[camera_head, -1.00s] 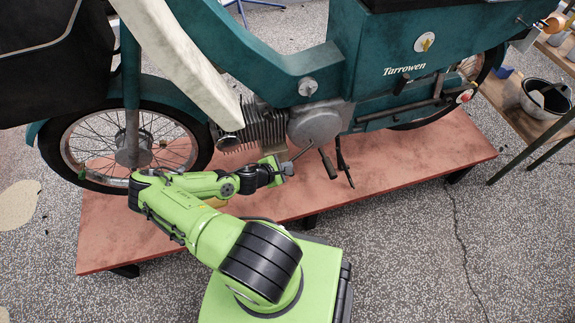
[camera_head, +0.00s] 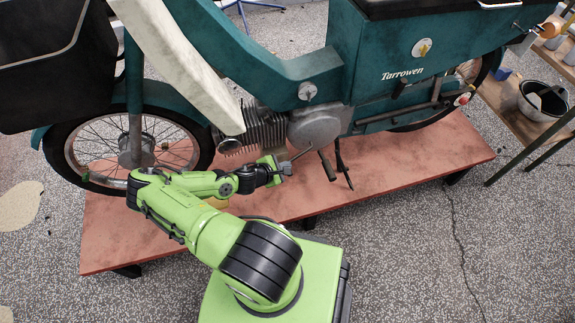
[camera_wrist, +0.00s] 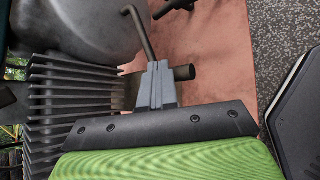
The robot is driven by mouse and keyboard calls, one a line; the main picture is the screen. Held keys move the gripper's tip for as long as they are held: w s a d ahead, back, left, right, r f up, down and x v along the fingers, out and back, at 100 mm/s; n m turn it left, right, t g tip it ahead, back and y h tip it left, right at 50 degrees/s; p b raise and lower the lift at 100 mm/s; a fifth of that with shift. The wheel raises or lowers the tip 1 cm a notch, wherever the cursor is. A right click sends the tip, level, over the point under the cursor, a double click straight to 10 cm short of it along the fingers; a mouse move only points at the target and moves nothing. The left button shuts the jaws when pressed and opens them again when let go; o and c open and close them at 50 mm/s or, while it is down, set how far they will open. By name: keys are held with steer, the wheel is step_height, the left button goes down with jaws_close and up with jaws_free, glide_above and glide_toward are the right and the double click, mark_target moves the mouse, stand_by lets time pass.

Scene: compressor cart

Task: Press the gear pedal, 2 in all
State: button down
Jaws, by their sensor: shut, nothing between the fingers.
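The gear pedal (camera_head: 301,154) is a thin dark lever beside the round engine cover of the teal motorbike. In the wrist view it is a bent rod (camera_wrist: 139,33), with a dark rubber end piece (camera_wrist: 185,72) showing just right of my fingertips. My gripper (camera_head: 286,169) is shut and empty. In the wrist view its grey fingers (camera_wrist: 157,68) overlap the lower part of the pedal and hide where the rod meets the end piece. The fingertips are at or very near the pedal; I cannot tell whether they touch.
The finned engine cylinder (camera_wrist: 65,100) is close on the left in the wrist view. A footrest (camera_head: 327,166) and a thin dark stand (camera_head: 344,166) are right of the pedal. The bike stands on a low red platform (camera_head: 420,160). A wooden bench (camera_head: 508,112) is at right.

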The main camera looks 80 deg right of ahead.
steer(key=shift+w+r+p, duration=0.1)
steer(key=shift+r+p, duration=0.4)
steer(key=shift+r, duration=0.25)
steer(key=r+p, duration=0.4)
steer(key=r, duration=0.1)
steer(key=shift+w+a, duration=0.3)
steer(key=shift+w, duration=0.05)
steer(key=shift+f, duration=0.1)
stand_by(1.9)
